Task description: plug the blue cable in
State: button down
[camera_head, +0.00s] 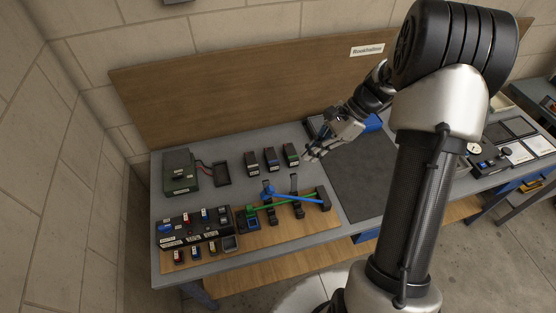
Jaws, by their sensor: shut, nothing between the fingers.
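The blue cable (298,199) runs across the wooden board (285,231) on the workbench. Its left end is at a blue block-like piece (268,189), and its right end reaches a dark block (323,198). A black panel (180,239) with red, blue and white coloured parts along its top stands at the board's left; its sockets are too small to make out. My gripper (308,156) is shut and empty, above the bench behind and to the right of the cable, apart from it.
A green cable (288,204) crosses near the blue one, among dark upright holders (297,208). Several dark boxes (270,158) stand behind, close to my gripper. A green box (180,173) stands at the back left. A dark mat (360,185) lies clear to the right.

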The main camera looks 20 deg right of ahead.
jog(key=shift+s, duration=0.15)
jog(key=shift+a+f, duration=0.1)
send_over(282, 195)
notch_tip(282, 195, down, 11)
jog(key=shift+r, duration=0.1)
dwell(0.4)
